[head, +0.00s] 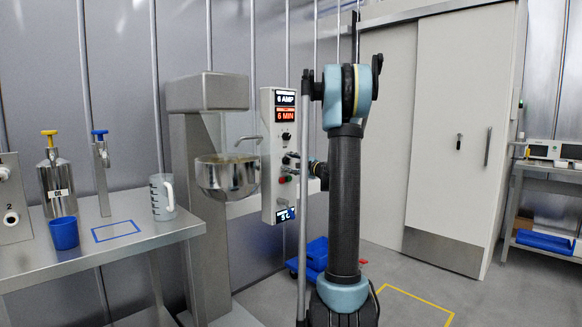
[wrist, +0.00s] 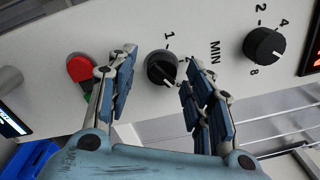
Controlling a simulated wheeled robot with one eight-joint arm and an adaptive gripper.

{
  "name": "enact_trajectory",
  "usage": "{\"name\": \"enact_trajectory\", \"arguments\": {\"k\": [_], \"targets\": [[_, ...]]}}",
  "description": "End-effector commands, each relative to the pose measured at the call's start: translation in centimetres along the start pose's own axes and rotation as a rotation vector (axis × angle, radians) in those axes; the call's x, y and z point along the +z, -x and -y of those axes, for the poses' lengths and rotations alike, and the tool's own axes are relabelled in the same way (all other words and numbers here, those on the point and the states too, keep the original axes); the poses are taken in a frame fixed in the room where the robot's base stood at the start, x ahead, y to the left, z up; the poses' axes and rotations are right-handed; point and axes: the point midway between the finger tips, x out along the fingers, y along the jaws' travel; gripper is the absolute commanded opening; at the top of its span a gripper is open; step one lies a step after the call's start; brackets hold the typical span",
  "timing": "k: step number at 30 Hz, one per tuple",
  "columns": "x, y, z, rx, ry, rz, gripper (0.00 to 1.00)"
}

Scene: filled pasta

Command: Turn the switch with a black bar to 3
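The nearer black switch (wrist: 163,68) is on the pale control panel (wrist: 60,40), with a raised bar across its face and a "1" printed above it in the wrist view. No 3 is readable around it. My gripper (wrist: 159,68) is open, with one finger on each side of this switch; whether the fingers touch it I cannot tell. A second round black knob (wrist: 264,45) sits to the right, marked 2, 4 and 8, with a white pointer line. In the head view my gripper (head: 292,162) is at the panel (head: 267,150), and the nearer switch is mostly hidden.
A red button (wrist: 80,68) and a green button (wrist: 88,97) lie beside the left finger. The mixer bowl (head: 227,178) hangs left of the panel. A steel table (head: 150,236) with a jug (head: 162,200) and blue cup (head: 64,233) stands further left.

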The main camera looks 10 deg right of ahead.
Motion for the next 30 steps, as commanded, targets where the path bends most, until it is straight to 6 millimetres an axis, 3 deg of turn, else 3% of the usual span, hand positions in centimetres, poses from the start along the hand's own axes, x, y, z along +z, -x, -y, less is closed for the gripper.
{"name": "enact_trajectory", "arguments": {"k": [8, 21, 30], "targets": [[0.0, 0.9, 0.1, -0.001, 0.000, -0.001, 0.47], [-0.2, 8.7, 0.0, -0.001, -0.001, -0.003, 0.47], [-0.2, 11.6, -0.1, 0.000, -0.001, -0.001, 0.47]]}}
